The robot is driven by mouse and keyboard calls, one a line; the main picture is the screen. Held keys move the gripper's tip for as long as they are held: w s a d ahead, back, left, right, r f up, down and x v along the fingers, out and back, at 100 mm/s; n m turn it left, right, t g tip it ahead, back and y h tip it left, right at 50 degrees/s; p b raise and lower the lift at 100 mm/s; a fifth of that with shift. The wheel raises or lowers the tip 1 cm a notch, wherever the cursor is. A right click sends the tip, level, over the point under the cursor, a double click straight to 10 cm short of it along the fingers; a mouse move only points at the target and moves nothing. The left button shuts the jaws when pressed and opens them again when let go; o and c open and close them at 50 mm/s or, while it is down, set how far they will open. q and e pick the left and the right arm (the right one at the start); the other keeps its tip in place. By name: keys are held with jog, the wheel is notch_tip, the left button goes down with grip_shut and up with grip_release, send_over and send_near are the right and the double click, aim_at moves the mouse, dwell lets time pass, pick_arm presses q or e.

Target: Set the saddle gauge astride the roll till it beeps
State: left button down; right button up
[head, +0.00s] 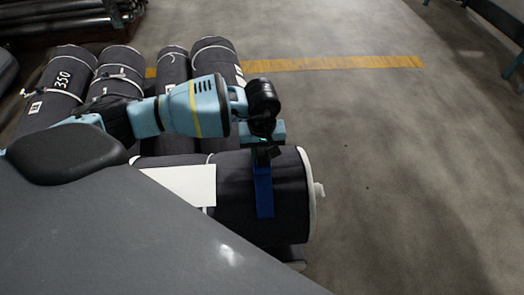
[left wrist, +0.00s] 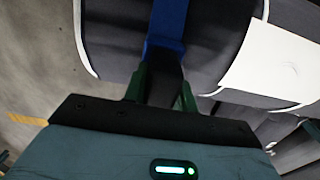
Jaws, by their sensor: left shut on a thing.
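The roll (head: 288,205) is a thick dark grey cylinder lying crosswise, with a white label and a pale rim at its right end. It also shows in the left wrist view (left wrist: 215,55). My left gripper (head: 265,154) is above the roll near its right end, shut on the black grip of the blue saddle gauge (head: 264,192). One blue leg hangs over the roll's near side. The far leg is hidden; I cannot tell whether the gauge touches the roll. My right gripper is not in view.
Several dark rolls tied with white cord (head: 115,70) lie side by side behind and left, one marked 350. Another roll's edge shows below the front roll. The concrete floor (head: 410,180) to the right is clear, with a yellow line (head: 340,62) across it.

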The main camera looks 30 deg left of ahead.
pick_arm(q)
jog(key=shift+f, duration=0.3)
dwell(0.4)
jog(key=c, duration=1)
grip_release()
jog(key=shift+c, duration=0.2)
jog(key=shift+r, duration=3.9)
